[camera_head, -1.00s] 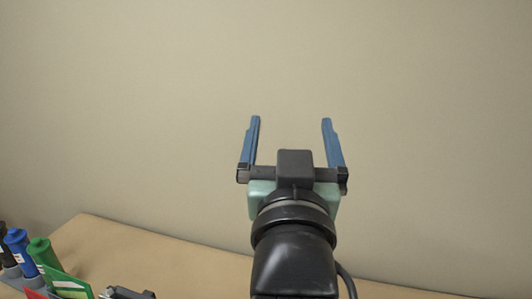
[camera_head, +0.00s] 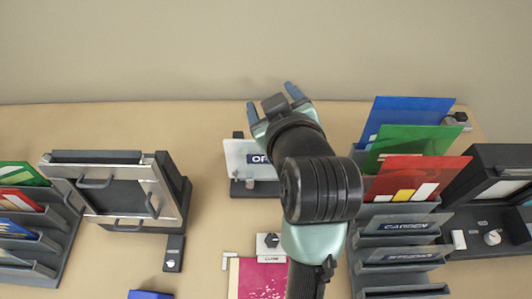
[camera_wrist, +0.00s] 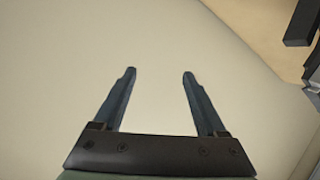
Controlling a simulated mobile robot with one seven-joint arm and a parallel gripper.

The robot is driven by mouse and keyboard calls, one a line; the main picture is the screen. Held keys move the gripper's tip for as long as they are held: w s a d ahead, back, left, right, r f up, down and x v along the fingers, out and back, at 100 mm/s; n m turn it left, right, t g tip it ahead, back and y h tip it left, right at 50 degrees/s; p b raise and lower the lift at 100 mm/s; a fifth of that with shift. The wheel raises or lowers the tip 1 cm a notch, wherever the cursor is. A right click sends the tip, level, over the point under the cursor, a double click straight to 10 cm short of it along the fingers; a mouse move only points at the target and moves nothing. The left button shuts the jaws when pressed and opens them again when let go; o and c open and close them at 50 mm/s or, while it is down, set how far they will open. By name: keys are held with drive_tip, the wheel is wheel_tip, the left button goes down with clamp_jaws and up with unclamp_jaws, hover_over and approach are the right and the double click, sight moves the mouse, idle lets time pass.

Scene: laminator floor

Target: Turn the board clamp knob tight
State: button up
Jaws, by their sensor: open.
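The block stands at the top edge of a magenta board (camera_head: 262,281), partly hidden by my arm. My gripper (camera_head: 270,95) is open and empty, raised in front of the wall and well apart from the knob. In the wrist view its two blue fingers (camera_wrist: 160,73) are spread with nothing between them. The knob is not in the wrist view.
A framed press-like unit (camera_head: 118,190) stands at left beside a card rack (camera_head: 40,245). A white sign stand (camera_head: 240,158) is behind the clamp. A rack (camera_head: 405,222) with coloured folders stands right of my arm. Bare table (camera_head: 210,240) lies left of the clamp.

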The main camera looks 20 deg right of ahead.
drive_tip(key=s+d+f+n+g+y, duration=0.15)
drive_tip(key=s+f+g, duration=0.6)
drive_tip(key=f, duration=0.75)
drive_tip(key=n+g+y, duration=0.1)
drive_tip(key=g+y, duration=0.1)
approach(273, 241)
drive_tip(key=p+x, duration=0.1)
drive_tip(key=x, duration=0.7)
drive_tip(key=shift+w+a+f, duration=0.1)
drive_tip(key=shift+w+f, duration=0.05)
drive_tip(key=shift+f, duration=0.2)
clamp_jaws()
